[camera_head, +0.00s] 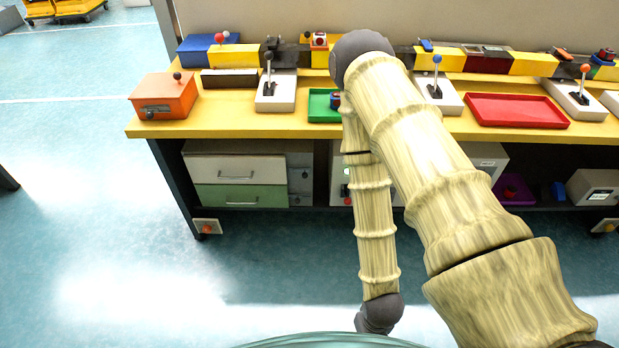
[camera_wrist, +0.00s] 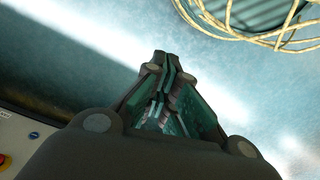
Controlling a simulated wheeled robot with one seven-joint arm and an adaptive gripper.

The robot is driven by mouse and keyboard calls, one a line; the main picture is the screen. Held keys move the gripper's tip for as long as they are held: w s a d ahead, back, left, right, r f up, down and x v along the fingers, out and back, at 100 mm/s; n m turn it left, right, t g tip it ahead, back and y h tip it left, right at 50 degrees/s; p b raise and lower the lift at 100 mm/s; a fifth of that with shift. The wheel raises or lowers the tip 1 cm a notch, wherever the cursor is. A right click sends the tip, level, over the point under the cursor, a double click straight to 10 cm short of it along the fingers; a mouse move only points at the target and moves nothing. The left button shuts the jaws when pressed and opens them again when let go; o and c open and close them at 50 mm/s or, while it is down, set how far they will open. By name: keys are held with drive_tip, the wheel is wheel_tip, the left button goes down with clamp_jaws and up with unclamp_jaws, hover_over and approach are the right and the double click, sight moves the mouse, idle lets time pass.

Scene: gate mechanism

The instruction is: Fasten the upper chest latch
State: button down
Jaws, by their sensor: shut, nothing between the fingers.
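An orange box (camera_head: 163,97) with a sloped lid stands at the left end of the yellow table. It has a dark knob on top, a grey metal plate on its front and another dark knob at its lower front. It looks like a chest; I cannot tell which of these parts is the upper latch or whether it is fastened. A blue box (camera_head: 207,50) stands behind it. My gripper (camera_wrist: 166,62) is shut and empty in the wrist view, with bare floor beneath its tips. The head view does not show my gripper; my arm crosses the middle there.
The yellow table (camera_head: 222,122) carries several lever boxes, including one (camera_head: 276,93) right of the orange box. A green tray (camera_head: 322,106) lies partly behind my arm, and a red tray (camera_head: 515,110) lies right. Drawers (camera_head: 238,172) stand below.

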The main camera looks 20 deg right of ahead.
drive_tip(key=shift+f, duration=0.1)
drive_tip(key=w+f+m+t+y+b, duration=0.1)
drive_tip(key=w+f+m+t+b, duration=0.15)
drive_tip(key=w+b, duration=0.45)
drive_tip(key=w+a+f+m+t+y+b, duration=0.1)
drive_tip(key=w+f+m+t+b, duration=0.2)
drive_tip(key=w, duration=0.8)
drive_tip(key=w+f+m+t+y+b, duration=0.1)
drive_tip(key=w+f+b, duration=0.4)
drive_tip(key=w, duration=0.5)
drive_tip(key=w+d+r+m+t+b, duration=0.2)
drive_tip(key=w+d+t+b, duration=0.1)
drive_tip(key=w, duration=0.5)
drive_tip(key=w+d+r+m+t+y+b, duration=0.1)
drive_tip(key=w+d+r+m+t+b, duration=0.1)
drive_tip(key=w+d+b, duration=0.3)
drive_tip(key=w+d+r+m+t+b, duration=0.2)
drive_tip(key=w+d+r+t+b, duration=0.2)
drive_tip(key=w+b, duration=0.4)
drive_tip(key=w, duration=0.2)
drive_tip(key=shift+w+d+y, duration=0.15)
drive_tip(key=shift+w+y, duration=0.25)
drive_tip(key=shift+r, duration=0.1)
